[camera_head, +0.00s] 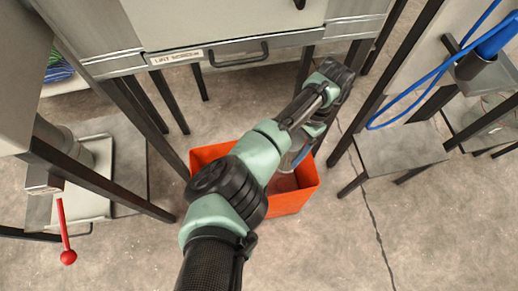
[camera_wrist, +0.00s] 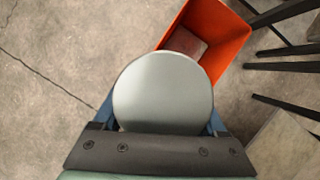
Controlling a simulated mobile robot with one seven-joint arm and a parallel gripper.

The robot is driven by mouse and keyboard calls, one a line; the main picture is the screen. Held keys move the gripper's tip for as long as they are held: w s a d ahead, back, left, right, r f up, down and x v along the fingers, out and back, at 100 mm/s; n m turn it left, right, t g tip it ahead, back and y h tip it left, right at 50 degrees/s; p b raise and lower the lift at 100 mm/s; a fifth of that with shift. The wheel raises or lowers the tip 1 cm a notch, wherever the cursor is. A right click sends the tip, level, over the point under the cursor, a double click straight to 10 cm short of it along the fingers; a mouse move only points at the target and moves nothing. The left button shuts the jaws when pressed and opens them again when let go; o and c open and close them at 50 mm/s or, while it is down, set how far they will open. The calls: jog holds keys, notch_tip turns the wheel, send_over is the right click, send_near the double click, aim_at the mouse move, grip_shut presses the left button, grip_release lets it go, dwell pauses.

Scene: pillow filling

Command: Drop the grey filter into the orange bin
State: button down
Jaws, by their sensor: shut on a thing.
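A grey round filter (camera_wrist: 162,92) fills the middle of the wrist view, held between the blue fingers of my gripper (camera_wrist: 162,125). My gripper is shut on it. The orange bin (camera_head: 296,200) stands on the floor below, partly hidden by my arm in the head view. In the wrist view the orange bin (camera_wrist: 232,30) shows at the upper right, beyond the filter, with a brownish thing or surface inside. In the head view my gripper (camera_head: 292,158) is above the bin and mostly hidden by my arm. The filter cannot be made out clearly there.
A grey machine (camera_head: 225,25) with a drawer handle stands on dark legs behind the bin. A red-knobbed lever (camera_head: 68,257) sticks out at the lower left. A stand with a blue hose (camera_head: 440,70) is at the right. The floor in front of the bin is clear.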

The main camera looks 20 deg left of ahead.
jog(key=a+f+m+b, duration=0.3)
jog(key=f+b, duration=0.5)
jog(key=b, duration=0.4)
jog(key=a+f+m+t+y+b, duration=0.1)
jog(key=a+f+b, duration=0.5)
jog(key=b, duration=0.7)
notch_tip(320, 180, down, 3)
jog(key=shift+w+r+m+t+y, duration=0.2)
jog(key=shift+w+m+t+y, duration=0.15)
jog(key=shift+m, duration=0.55)
grip_release()
jog(key=p+v, duration=0.5)
jog(key=v, duration=0.8)
jog(key=shift+w, duration=0.2)
